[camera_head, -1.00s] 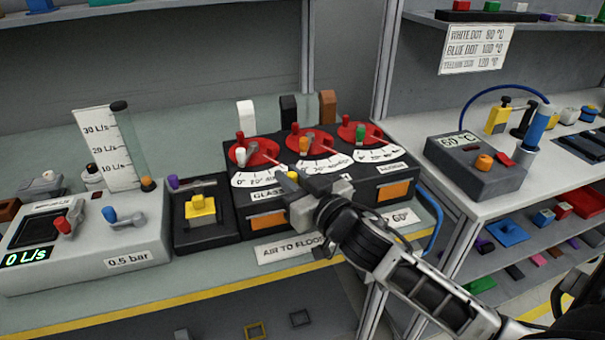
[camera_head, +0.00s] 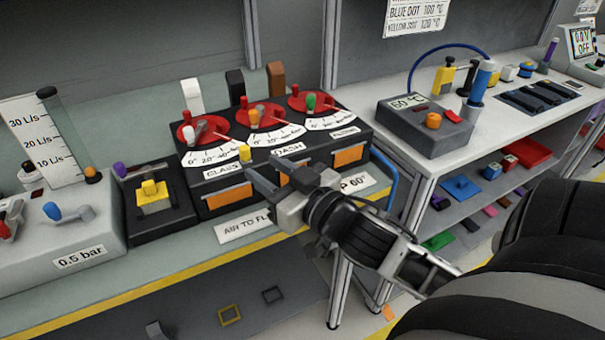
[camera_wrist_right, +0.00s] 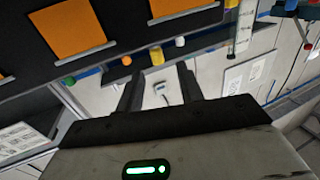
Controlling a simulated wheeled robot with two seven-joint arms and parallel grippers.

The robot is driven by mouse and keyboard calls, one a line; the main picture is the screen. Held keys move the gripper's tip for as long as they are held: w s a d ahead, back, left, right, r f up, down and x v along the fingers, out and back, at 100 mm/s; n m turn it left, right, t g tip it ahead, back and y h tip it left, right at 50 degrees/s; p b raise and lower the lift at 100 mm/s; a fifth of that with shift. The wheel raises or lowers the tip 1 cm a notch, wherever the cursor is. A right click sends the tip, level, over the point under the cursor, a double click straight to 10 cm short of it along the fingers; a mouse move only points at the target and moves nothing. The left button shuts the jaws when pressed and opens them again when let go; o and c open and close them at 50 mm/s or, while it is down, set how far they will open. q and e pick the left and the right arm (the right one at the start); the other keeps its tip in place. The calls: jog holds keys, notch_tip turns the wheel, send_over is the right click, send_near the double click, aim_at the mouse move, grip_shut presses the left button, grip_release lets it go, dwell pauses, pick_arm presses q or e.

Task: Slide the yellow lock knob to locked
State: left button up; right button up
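The yellow lock knob (camera_head: 245,153) is a small knob near the front of the black module with three red dials, between the GLASS and DASH labels. My right gripper (camera_head: 262,164) is just in front of it, at its lower right in the head view. The fingers are apart and empty. In the right wrist view the yellow knob (camera_wrist_right: 157,57) appears beyond the gap between the open fingertips (camera_wrist_right: 158,74). I cannot tell whether a finger touches it. No lock marking is readable. My left gripper is not in view.
Dial levers with white (camera_head: 189,134), orange (camera_head: 254,116) and green (camera_head: 311,101) knobs stand close behind. A black slide unit with a yellow block (camera_head: 152,196) is at the left. A 60 °C box (camera_head: 425,124) stands on the right bench.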

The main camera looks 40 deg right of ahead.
jog(key=s, duration=0.8)
jog(key=shift+d+p, duration=0.3)
jog(key=shift+s, duration=0.1)
jog(key=s+a+f+n+g, duration=0.1)
jog(key=a+f+g, duration=0.3)
jog(key=f, duration=0.8)
jog(key=s+a+f+g+y, duration=0.1)
jog(key=s+a+f+g, duration=0.1)
jog(key=a+f, duration=0.5)
notch_tip(320, 180, down, 6)
jog(key=shift+s+a+r+n+g, duration=0.15)
jog(key=shift+a+n+g, duration=0.25)
jog(key=shift+g, duration=0.5)
